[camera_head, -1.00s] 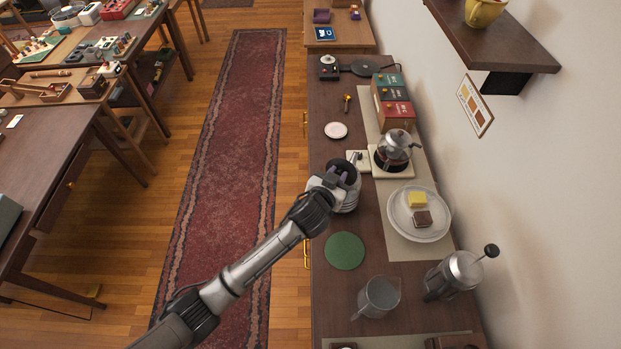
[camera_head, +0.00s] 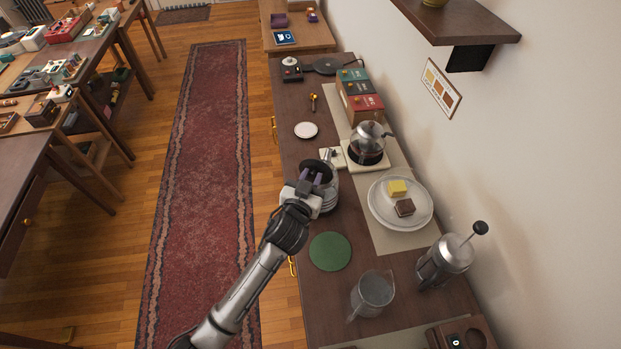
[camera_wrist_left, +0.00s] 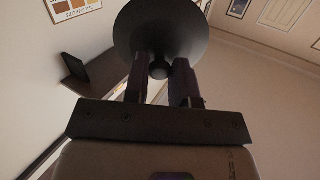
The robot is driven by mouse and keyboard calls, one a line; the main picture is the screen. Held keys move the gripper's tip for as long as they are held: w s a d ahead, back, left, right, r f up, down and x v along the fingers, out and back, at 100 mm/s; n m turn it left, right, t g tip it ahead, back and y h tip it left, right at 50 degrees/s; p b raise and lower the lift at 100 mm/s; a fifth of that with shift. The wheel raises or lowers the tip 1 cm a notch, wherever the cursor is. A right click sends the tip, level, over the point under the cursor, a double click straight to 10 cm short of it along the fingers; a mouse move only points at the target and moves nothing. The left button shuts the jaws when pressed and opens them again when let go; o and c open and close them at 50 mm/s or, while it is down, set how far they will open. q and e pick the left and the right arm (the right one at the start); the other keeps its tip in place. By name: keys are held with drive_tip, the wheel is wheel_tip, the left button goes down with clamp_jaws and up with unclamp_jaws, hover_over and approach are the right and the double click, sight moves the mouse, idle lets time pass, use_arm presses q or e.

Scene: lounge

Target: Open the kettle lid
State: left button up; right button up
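The silver kettle (camera_head: 329,201) stands on the counter, partly hidden behind my left gripper (camera_head: 311,182). Its dark round lid (camera_head: 317,166) appears tilted up at the kettle's far side. In the left wrist view the lid (camera_wrist_left: 160,28) is a wide black disc facing the camera. Its small knob (camera_wrist_left: 159,71) sits between the two fingers of my left gripper (camera_wrist_left: 160,82), which look closed on it. Whether the lid still joins the kettle is hidden. My right gripper is not in view.
A glass coffee pot (camera_head: 368,143) stands behind the kettle to the right, near a plate (camera_head: 378,213) with food. A green mat (camera_head: 330,251), a glass pitcher (camera_head: 372,294) and a French press (camera_head: 444,262) are nearer. A wall shelf (camera_head: 458,22) overhangs at right.

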use_arm(q)
drive_tip(key=o, duration=0.4)
drive_tip(key=shift+o, duration=0.2)
drive_tip(key=v, duration=1.3)
drive_tip(key=shift+s, duration=0.45)
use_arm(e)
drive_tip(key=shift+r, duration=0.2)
